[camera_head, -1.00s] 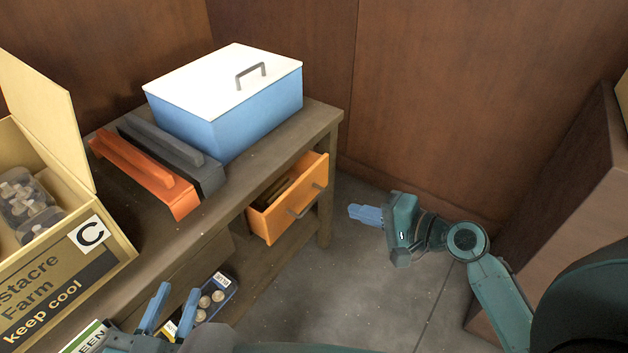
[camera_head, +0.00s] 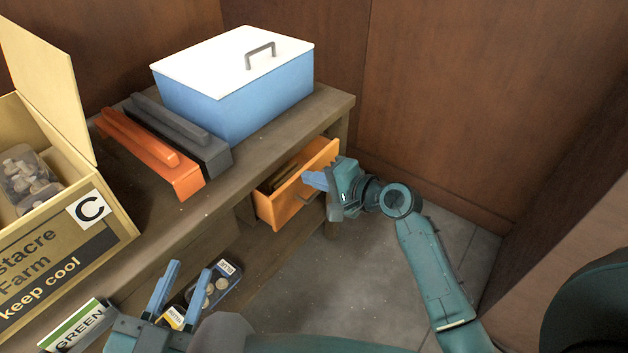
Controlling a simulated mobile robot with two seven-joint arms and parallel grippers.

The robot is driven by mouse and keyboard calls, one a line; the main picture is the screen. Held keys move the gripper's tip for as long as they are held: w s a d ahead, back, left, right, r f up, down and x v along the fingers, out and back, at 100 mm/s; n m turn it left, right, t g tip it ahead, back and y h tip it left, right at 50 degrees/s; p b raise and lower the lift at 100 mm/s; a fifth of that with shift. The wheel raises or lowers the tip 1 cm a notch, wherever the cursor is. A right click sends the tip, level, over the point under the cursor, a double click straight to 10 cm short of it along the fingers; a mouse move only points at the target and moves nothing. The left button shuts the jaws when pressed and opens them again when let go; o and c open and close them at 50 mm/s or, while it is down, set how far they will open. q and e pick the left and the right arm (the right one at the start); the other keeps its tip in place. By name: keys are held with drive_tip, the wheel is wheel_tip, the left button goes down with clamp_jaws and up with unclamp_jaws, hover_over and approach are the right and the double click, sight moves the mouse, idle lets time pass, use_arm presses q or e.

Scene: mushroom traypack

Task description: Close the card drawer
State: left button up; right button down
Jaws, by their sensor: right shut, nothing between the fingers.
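The orange card drawer (camera_head: 276,211) stands pulled out from the front of the wooden table, under its top at the right end. Cards show inside it, and it has a grey handle on its front, partly hidden by my gripper. My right gripper (camera_head: 314,180) is shut and empty, with its blue fingertips at the drawer's front panel. I cannot tell whether they touch it. My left gripper (camera_head: 182,288) is open and empty at the lower left, away from the drawer.
A blue box with a white lid (camera_head: 235,95), an orange tool (camera_head: 150,158) and a grey one (camera_head: 185,135) lie on the table (camera_head: 232,190). A cardboard box (camera_head: 70,250) stands at left. Floor at right is clear.

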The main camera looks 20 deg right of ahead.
drive_tip(key=shift+w, duration=0.1)
drive_tip(key=shift+w+a+r, duration=0.2)
drive_tip(key=shift+w, duration=0.05)
use_arm(q)
drive_tip(key=shift+w+a+r+y+p, duration=0.1)
drive_tip(key=shift+a+y+p, duration=0.1)
drive_tip(key=shift+y+p, duration=0.3)
use_arm(e)
drive_tip(key=shift+x, duration=1)
drive_tip(key=shift+r, duration=0.15)
